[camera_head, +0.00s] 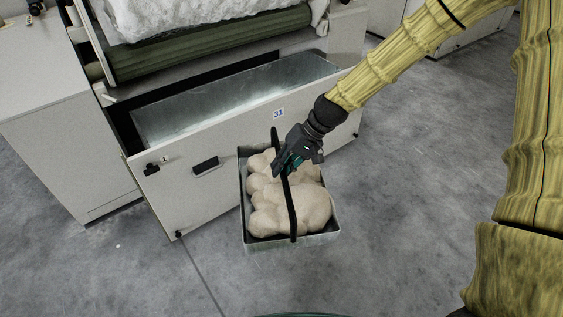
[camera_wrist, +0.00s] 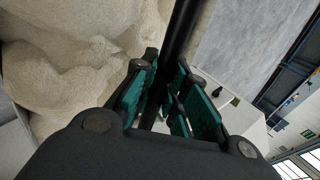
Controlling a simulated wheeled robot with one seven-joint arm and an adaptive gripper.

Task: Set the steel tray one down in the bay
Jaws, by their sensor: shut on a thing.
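The steel tray (camera_head: 243,220) is a rectangular metal pan filled with lumpy beige fibre (camera_head: 292,207), with a black bar handle (camera_head: 289,205) arching over it. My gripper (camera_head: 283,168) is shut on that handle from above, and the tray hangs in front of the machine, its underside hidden. In the wrist view the gripper's teal-padded fingers (camera_wrist: 160,105) close around the black handle (camera_wrist: 180,32), with the beige fibre (camera_wrist: 70,50) on the left. The bay (camera_head: 235,100) is an open metal-lined drawer behind and left of the tray; its visible inside looks empty.
The drawer's pale front panel (camera_head: 235,160), labelled 31, stands between the tray and the bay. A green roller (camera_head: 210,45) with white fibre (camera_head: 180,15) sits above the bay's back edge. A pale cabinet (camera_head: 70,120) stands left. The concrete floor (camera_head: 400,190) is clear at right.

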